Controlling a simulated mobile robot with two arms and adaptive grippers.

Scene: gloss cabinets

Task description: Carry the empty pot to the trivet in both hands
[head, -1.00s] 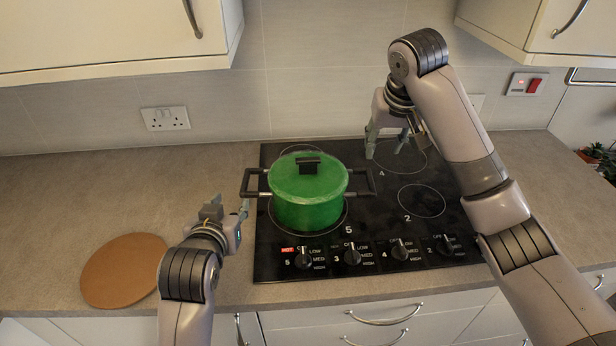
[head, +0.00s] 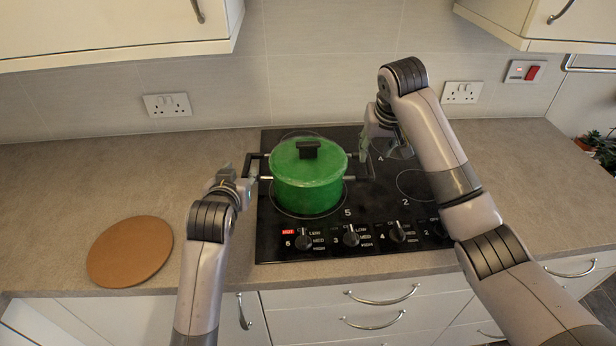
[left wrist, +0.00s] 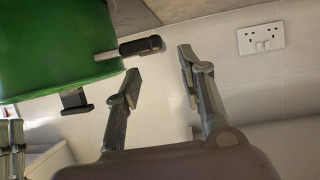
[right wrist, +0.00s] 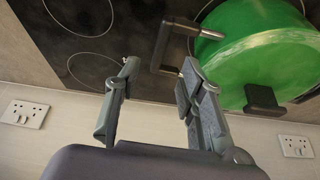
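The green pot (head: 308,185) with a black lid knob stands on the left part of the hob. Its lid hides the inside. The trivet, a round brown disc (head: 130,252), lies flat on the counter to the left. My left gripper (head: 252,178) is open at the pot's left handle; the left wrist view shows the black handle (left wrist: 142,46) just beyond its parted fingertips (left wrist: 157,65). My right gripper (head: 366,160) is open by the right handle; in the right wrist view the handle loop (right wrist: 160,50) lies just ahead of its spread fingers (right wrist: 158,75).
The black hob (head: 400,225) has control knobs along its front and a red-lit HOT label. Wall cabinets (head: 110,30) hang above at both sides. The counter (head: 70,185) between trivet and hob is bare. A plant stands at far right.

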